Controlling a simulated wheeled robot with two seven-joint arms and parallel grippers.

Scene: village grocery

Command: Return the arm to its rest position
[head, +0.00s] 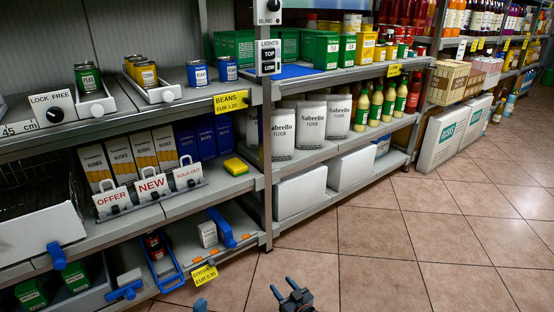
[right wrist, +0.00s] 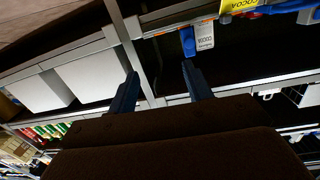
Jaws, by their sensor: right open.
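My right gripper (head: 284,288) shows at the bottom centre of the head view, low over the tiled floor and in front of the shelves. Its two dark fingers stand apart with nothing between them. In the right wrist view, the open fingers (right wrist: 160,82) point towards the shelf front, with a shelf upright behind the gap. A small blue-grey tip (head: 200,305) at the bottom edge of the head view may belong to my left gripper; its jaws cannot be made out. The rest of both arms is out of view.
Shelving fills the left and back, with flour bags (head: 312,122), bottles (head: 362,108) and sign cards (head: 152,187). A blue handle (head: 222,228) and a yellow cocoa label (head: 204,274) are at the low shelf front. The tiled floor (head: 400,240) to the right is clear.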

